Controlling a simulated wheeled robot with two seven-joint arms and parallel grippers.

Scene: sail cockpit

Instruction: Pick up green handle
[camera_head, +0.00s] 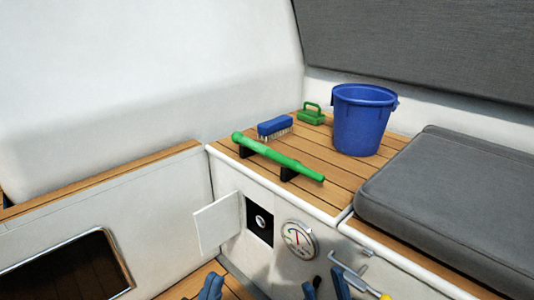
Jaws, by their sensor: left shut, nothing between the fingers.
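A long green handle (282,158) with a rounded knob at its left end lies across two black supports on the slatted wooden top. A smaller green block with a loop grip (311,115) stands behind it. My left gripper (211,287) shows as blue fingers at the bottom edge, closed together and empty, well below and left of the green handle. My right gripper (326,288) is at the bottom edge with its two blue fingers apart and nothing seen between them. Both grippers are cut off by the frame and apart from the green handle.
A blue brush (275,127) lies behind the handle, and a blue bucket (362,121) stands to its right. A grey cushion (450,190) lies further right. Below the wooden top are an open white hatch door (217,222), a round gauge (299,239) and a metal lever (352,277).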

